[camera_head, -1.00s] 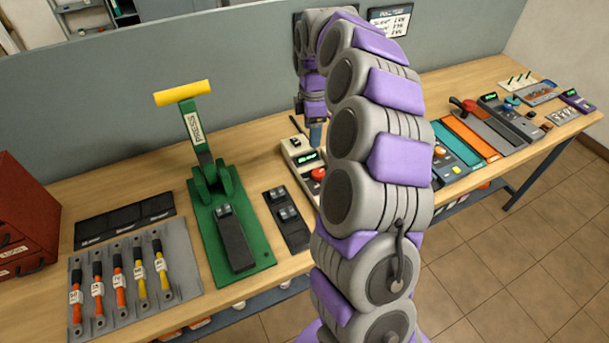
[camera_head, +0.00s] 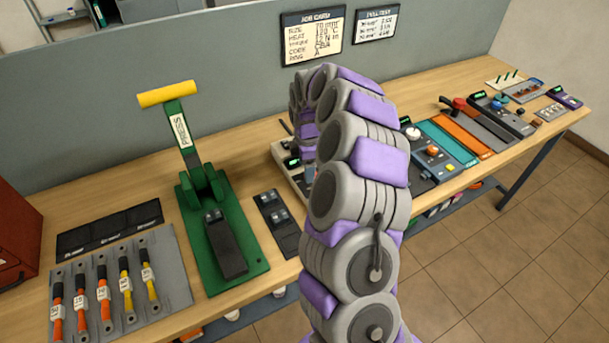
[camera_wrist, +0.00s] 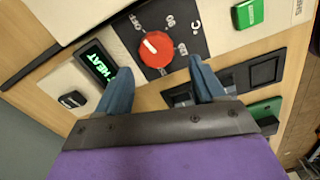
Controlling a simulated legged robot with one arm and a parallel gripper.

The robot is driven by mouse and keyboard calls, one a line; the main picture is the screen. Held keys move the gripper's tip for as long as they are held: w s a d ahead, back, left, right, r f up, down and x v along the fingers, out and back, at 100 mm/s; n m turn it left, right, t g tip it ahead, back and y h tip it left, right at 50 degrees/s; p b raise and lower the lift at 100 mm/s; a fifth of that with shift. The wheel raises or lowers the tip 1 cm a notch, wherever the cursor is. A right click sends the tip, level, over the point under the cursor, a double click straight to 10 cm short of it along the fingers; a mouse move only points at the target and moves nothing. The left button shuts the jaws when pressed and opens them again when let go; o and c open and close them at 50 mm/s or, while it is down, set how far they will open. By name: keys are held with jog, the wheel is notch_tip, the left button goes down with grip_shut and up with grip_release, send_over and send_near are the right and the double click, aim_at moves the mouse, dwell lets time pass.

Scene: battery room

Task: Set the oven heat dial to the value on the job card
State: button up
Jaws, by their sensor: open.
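The red heat dial (camera_wrist: 156,48) sits on a black plate with a printed scale and °C mark in the wrist view. Its white pointer line aims up-left in that picture; the scale numbers are hard to read. A green-lit display (camera_wrist: 97,64) beside it reads HEAT. My gripper (camera_wrist: 158,78) is open, its two blue fingers spread just short of the dial, one toward each side, with nothing between them. In the head view my arm mostly hides the oven unit (camera_head: 283,158). The job card (camera_head: 313,35) on the back panel seems to read HEAT 120 °C.
A green press (camera_head: 222,235) with a yellow handle stands left of my arm. Several orange and yellow tools lie on a grey plate (camera_head: 178,285). Other control panels, including a teal one (camera_head: 447,143), line the bench to the right. A green button (camera_wrist: 249,13) is near the dial.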

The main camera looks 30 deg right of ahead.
jog(key=d+f, duration=0.2)
jog(key=f, duration=0.1)
jog(key=shift+d, duration=0.3)
jog(key=shift+a+r, duration=0.15)
jog(key=shift+a, duration=1.35)
jog(key=shift+c, duration=0.9)
jog(key=shift+d, duration=1.05)
jog(key=c, duration=0.4)
jog(key=shift+d, duration=0.1)
jog(key=shift+c, duration=1)
jog(key=shift+a, duration=0.2)
jog(key=shift+c, duration=1.4)
jog(key=shift+w+a, duration=0.1)
jog(key=shift+a, duration=0.15)
